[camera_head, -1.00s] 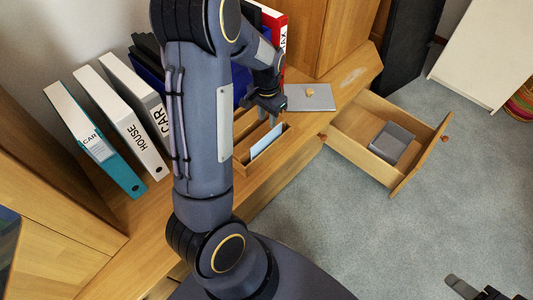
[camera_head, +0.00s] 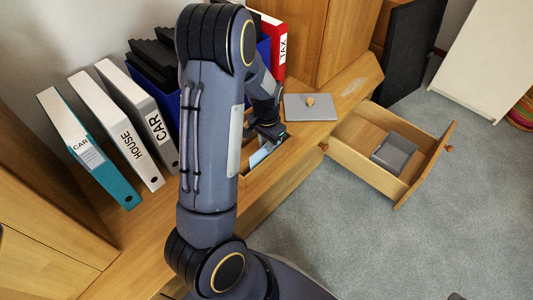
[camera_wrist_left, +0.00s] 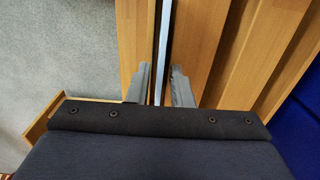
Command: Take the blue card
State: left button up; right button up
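The blue card (camera_head: 259,155) stands on edge in a slot of the wooden holder (camera_head: 284,153) on the desk. It is partly hidden by my left arm and gripper in the head view. In the left wrist view the card (camera_wrist_left: 161,45) shows as a thin pale edge running between the fingers. My left gripper (camera_head: 268,140) is down at the holder; in the wrist view its fingers (camera_wrist_left: 160,88) are apart, one on each side of the card, with gaps visible. Only dark slivers, possibly of my right gripper, show at the bottom right edge of the head view.
Several binders (camera_head: 122,130) stand at the left, and a red binder (camera_head: 273,45) stands behind. An open drawer (camera_head: 425,165) at the right holds a grey box (camera_head: 394,152).

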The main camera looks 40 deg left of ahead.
pick_arm(q)
grip_shut()
